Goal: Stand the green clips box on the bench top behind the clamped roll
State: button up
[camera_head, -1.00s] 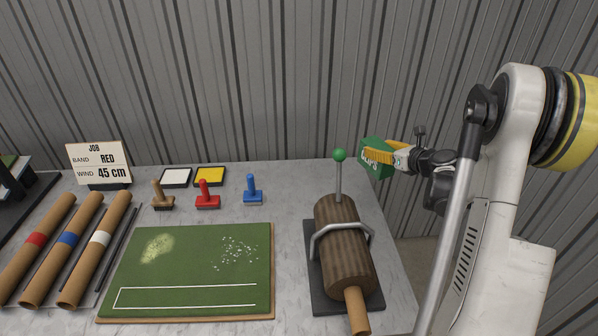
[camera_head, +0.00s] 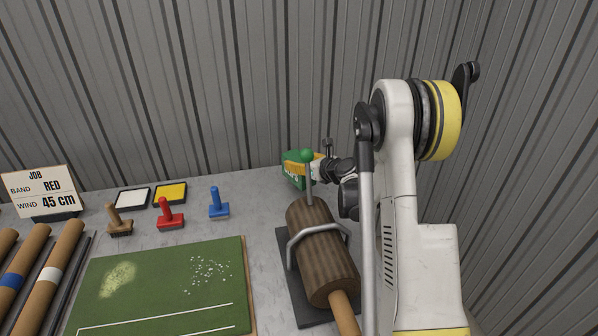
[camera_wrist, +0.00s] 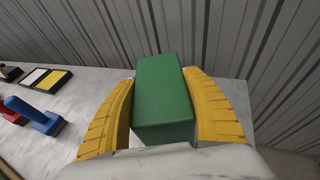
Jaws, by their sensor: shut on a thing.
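The green clips box (camera_head: 293,170) is between the yellow fingers of my gripper (camera_head: 304,163). In the wrist view the box (camera_wrist: 162,95) fills the space between both fingers (camera_wrist: 163,110), which are shut on it. In the head view it appears behind the clamped roll, near the bench's back edge; whether it touches the bench top cannot be told. The brown clamped roll (camera_head: 325,262) lies under a grey metal bar on a dark base. The bench top (camera_head: 262,205) is grey.
A blue stamp (camera_head: 218,204), a red stamp (camera_head: 169,216) and a brown stamp (camera_head: 118,222) stand left of the clamp. White and yellow pads (camera_head: 170,194) lie behind them. A corrugated wall (camera_head: 220,90) rises close behind the bench. Bare bench shows between blue stamp and clamp.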

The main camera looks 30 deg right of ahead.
jog(key=shift+f+b, duration=0.45)
jog(key=shift+f, duration=1.05)
jog(key=shift+f, duration=0.15)
jog(key=o, duration=1.4)
jog(key=shift+r, duration=0.3)
jog(key=p+v, duration=0.2)
jog(key=v, duration=1)
jog(key=shift+p, duration=0.4)
jog(key=shift+d+f, duration=0.1)
